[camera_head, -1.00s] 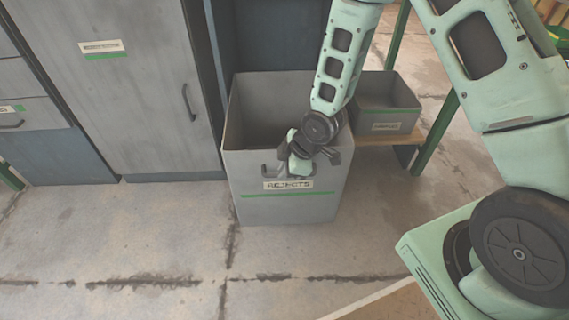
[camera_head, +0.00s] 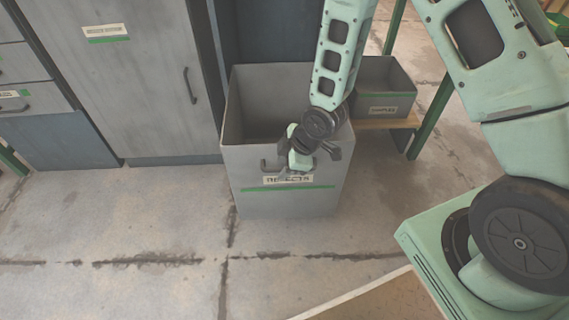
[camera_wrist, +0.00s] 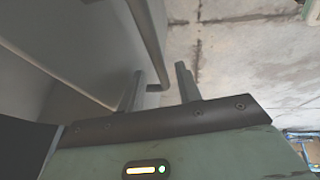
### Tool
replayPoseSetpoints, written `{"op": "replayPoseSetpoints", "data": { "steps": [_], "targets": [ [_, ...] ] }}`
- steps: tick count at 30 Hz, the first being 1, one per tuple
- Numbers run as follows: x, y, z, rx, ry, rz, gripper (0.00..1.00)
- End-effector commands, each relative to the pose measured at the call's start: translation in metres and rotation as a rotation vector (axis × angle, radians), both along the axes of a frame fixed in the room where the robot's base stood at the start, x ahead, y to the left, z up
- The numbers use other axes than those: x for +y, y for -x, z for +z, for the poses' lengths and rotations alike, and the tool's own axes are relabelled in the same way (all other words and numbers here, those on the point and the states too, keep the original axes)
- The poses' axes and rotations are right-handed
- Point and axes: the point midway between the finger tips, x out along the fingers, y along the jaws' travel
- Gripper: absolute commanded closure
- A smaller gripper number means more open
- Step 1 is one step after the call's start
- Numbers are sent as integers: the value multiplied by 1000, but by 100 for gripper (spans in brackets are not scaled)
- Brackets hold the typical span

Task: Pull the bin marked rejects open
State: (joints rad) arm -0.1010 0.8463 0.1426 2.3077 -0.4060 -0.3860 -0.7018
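The grey bin marked rejects (camera_head: 290,205) stands well out from the dark bay in the head view, its top open and its inside visible. Its label is partly covered by my gripper. A dark bar handle (camera_head: 268,166) sits on its front above the label. My gripper (camera_head: 290,172) is at that handle and hides its right part. In the wrist view the two fingers (camera_wrist: 160,75) stand apart, with the lower bend of the handle (camera_wrist: 157,60) in the gap between them. The gap is wider than the bar. Whether a finger touches it I cannot tell.
A smaller labelled grey bin (camera_head: 385,108) sits on a wooden shelf with green posts, right of the rejects bin. A grey cabinet door (camera_head: 150,90) and drawers (camera_head: 30,100) are at left. The concrete floor (camera_head: 130,230) in front is clear.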

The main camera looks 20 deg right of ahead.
Motion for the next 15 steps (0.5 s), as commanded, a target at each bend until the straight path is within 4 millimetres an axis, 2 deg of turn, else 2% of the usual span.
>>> {"op": "replayPoseSetpoints", "data": {
  "steps": [8, 11, 15],
  "targets": [
    [-1, 1, 5, -1, 0, 0, 66],
    [-5, 4, 18, -2, -1, -1, 66],
    [-14, 11, 45, -3, -1, -2, 66]
  ]
}}
